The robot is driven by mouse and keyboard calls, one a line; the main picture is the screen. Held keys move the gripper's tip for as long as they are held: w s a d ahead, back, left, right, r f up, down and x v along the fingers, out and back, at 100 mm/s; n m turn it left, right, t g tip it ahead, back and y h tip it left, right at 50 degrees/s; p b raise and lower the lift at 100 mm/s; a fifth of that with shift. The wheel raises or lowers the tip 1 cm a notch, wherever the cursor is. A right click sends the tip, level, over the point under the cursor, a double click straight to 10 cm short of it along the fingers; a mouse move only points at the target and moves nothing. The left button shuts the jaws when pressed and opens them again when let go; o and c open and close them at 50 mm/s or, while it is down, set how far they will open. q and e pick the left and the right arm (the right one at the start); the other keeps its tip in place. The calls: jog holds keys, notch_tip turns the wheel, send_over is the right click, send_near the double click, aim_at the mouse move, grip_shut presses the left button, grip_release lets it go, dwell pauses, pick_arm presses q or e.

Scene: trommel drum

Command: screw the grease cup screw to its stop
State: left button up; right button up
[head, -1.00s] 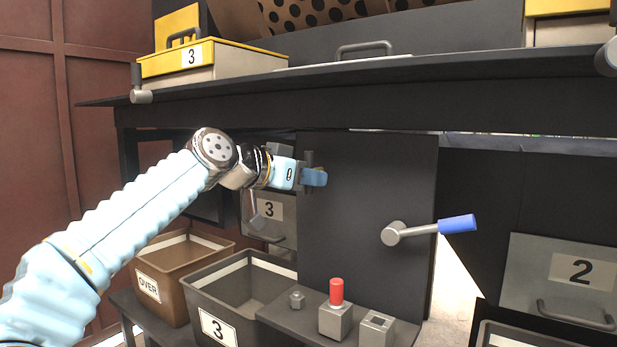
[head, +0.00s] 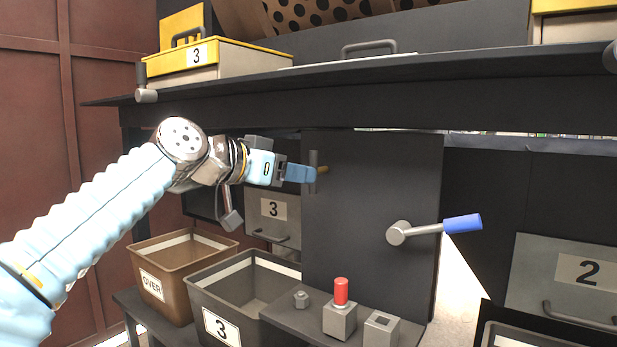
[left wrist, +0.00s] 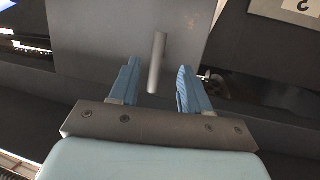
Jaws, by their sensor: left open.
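In the left wrist view, the open left gripper (left wrist: 158,68) has one finger on each side of a grey rod (left wrist: 157,62), with a gap to both fingers. My right gripper is not in view.
A lever with a blue handle (head: 462,223) sticks out of the dark panel (head: 365,180) on the right. Below are a low shelf with a red-topped block (head: 340,318), a square socket block (head: 381,330), a nut (head: 301,299), and bins (head: 185,262). A table edge (head: 380,75) overhangs above.

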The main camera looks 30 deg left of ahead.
pick_arm(q)
jog(key=v, duration=0.8)
jog(key=shift+s, duration=0.35)
jog(key=shift+a+r, duration=0.1)
jog(key=shift+a, duration=0.05)
